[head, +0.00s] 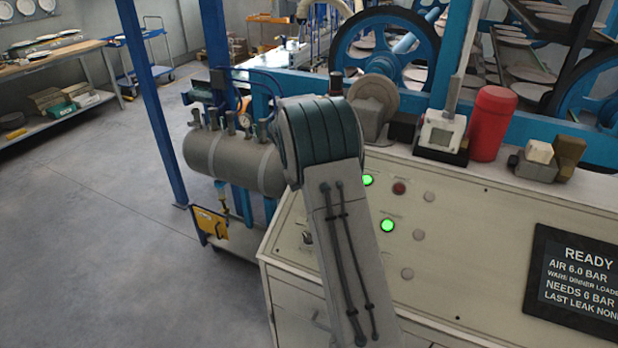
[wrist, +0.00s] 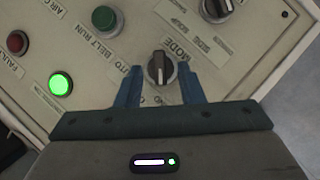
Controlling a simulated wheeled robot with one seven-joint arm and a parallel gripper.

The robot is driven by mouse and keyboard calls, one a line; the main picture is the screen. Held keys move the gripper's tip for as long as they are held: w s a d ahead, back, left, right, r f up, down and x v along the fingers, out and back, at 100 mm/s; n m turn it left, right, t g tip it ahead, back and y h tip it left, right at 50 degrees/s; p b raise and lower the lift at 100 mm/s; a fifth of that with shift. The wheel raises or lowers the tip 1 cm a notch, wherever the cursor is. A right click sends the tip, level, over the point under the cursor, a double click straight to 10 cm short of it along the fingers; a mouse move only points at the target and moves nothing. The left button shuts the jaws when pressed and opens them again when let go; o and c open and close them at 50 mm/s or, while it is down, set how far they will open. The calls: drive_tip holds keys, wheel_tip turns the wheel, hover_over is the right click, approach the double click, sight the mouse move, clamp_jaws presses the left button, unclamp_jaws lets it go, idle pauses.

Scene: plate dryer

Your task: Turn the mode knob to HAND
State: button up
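The mode knob (wrist: 160,72) is a round black knob with a raised grip bar, standing roughly upright in the wrist view, on the cream panel beside the word MODE. The setting labels around it are partly covered by the fingers, and I cannot tell which one it points to. My gripper (wrist: 160,67) is open, with one blue finger left of the knob and one right of it. Small gaps show between the fingers and the knob, and it is not clamped. In the head view my arm hides the gripper.
A second black knob (wrist: 217,8) sits at the upper right. A green button (wrist: 107,19), a lit green lamp (wrist: 60,84) and a red lamp (wrist: 16,43) are to the left. In the head view a screen (head: 580,285) reads READY, and an air tank (head: 232,160) stands left of the cabinet.

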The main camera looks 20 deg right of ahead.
drive_tip(key=b+v, duration=0.1)
drive_tip(key=v, duration=1.1)
drive_tip(key=shift+r, duration=0.3)
drive_tip(key=s+a+r+t+y, duration=0.1)
drive_tip(key=s+a+r+t, duration=0.1)
drive_tip(key=s, duration=0.6)
drive_tip(key=s+a+r+t+y, duration=0.1)
drive_tip(key=s+a+r+y, duration=0.1)
drive_tip(key=s, duration=0.7)
drive_tip(key=s+a+f+t, duration=0.1)
drive_tip(key=s+f, duration=0.1)
drive_tip(key=s, duration=0.6)
drive_tip(key=s+a+f+n+t+y, duration=0.1)
drive_tip(key=s+a+f, duration=0.1)
drive_tip(key=s, duration=0.6)
drive_tip(key=shift+f+t, duration=0.3)
drive_tip(key=shift+f, duration=0.4)
drive_tip(key=shift+a, duration=0.15)
